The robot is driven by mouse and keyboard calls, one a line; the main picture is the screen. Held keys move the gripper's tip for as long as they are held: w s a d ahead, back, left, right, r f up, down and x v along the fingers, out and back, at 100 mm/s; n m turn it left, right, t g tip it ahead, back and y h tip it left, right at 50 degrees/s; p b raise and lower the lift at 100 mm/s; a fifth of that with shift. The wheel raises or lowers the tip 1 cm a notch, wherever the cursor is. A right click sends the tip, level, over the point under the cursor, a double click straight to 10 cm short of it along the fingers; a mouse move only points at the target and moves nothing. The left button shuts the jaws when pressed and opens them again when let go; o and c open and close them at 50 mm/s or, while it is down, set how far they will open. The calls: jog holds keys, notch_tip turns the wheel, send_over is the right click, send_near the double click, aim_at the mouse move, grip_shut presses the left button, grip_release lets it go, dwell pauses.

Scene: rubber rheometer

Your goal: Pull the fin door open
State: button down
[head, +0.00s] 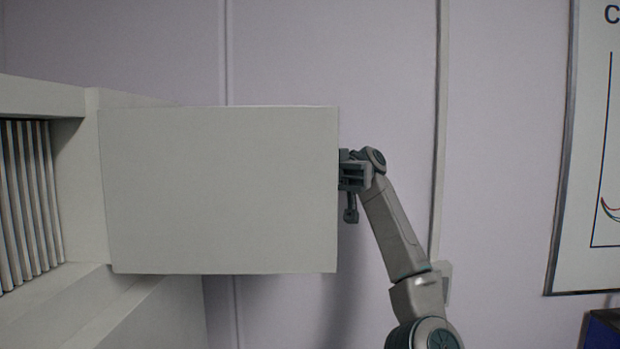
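The fin door (218,190) is a plain pale grey panel in the head view. It stands swung out from the grey cabinet (100,180), its left edge at the cabinet's front frame. The opening at the left is uncovered and shows a row of upright metal fins (28,200). My gripper (346,172) is at the door's free right edge. Its fingertips are hidden behind the panel, so I cannot tell whether they touch or hold the door.
A pale wall (500,130) with vertical trim strips stands behind the door and arm. A framed chart (590,200) hangs at the right. A dark blue object (604,332) shows at the lower right corner. The space between the arm and the chart looks clear.

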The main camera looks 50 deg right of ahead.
jog(key=shift+w+d, duration=0.1)
jog(key=shift+w, duration=0.1)
dwell(0.3)
jog(key=c, duration=1.6)
grip_release()
jog(key=shift+s, duration=0.1)
jog(key=shift+o, duration=0.2)
